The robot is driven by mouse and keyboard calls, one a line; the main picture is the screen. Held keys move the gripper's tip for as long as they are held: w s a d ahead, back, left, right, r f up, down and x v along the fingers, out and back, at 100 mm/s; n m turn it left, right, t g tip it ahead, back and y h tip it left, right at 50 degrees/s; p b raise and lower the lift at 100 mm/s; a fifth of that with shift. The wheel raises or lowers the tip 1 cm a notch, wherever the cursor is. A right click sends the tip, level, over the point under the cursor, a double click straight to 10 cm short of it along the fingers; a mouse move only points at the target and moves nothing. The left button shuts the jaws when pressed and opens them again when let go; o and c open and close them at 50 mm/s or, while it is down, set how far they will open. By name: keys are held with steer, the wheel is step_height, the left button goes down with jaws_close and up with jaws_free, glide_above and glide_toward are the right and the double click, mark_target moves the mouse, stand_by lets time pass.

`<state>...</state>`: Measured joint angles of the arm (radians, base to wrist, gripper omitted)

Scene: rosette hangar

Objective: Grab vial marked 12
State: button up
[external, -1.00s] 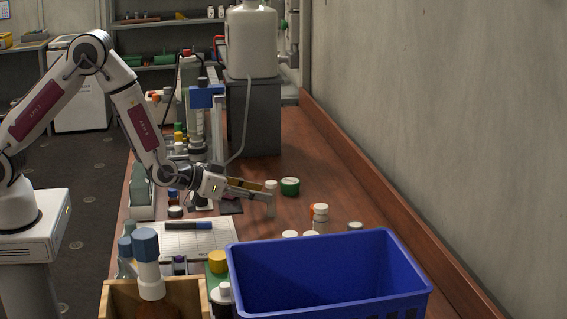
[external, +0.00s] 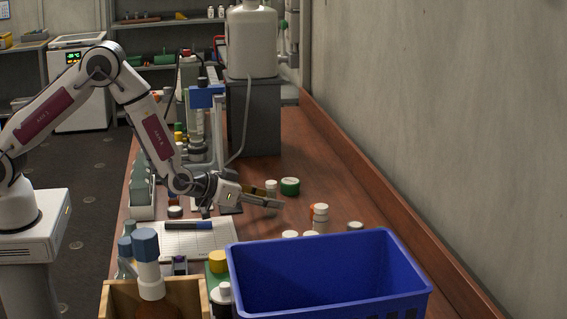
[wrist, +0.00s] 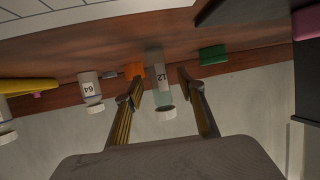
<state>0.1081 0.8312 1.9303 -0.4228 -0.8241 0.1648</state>
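The vial marked 12 (wrist: 160,75) has a pale greenish body, a white label and a white cap, and appears upside down in the wrist view. In the external view, a small white-capped vial beside the fingers (external: 271,187) appears to be the same one. My gripper (wrist: 158,88) is open, with one finger on each side of the vial in the wrist view. There are visible gaps on both sides, and I cannot tell how far the fingertips reach along it. In the external view my gripper (external: 272,196) is low over the bench, pointing right.
A vial marked 64 (wrist: 91,91) stands to the left in the wrist view. A green jar (external: 290,186) is just beyond my gripper. White-capped vials (external: 320,213) stand nearer the camera, behind a blue crate (external: 330,270). Bare bench lies toward the wall.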

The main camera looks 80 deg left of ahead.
mark_target(271, 188)
steer(key=shift+w+f, duration=0.15)
steer(key=shift+w, duration=0.15)
stand_by(0.4)
steer(key=c, duration=1.1)
steer(key=shift+o, duration=0.2)
steer(key=shift+a+r, duration=0.1)
steer(key=shift+r, duration=4.95)
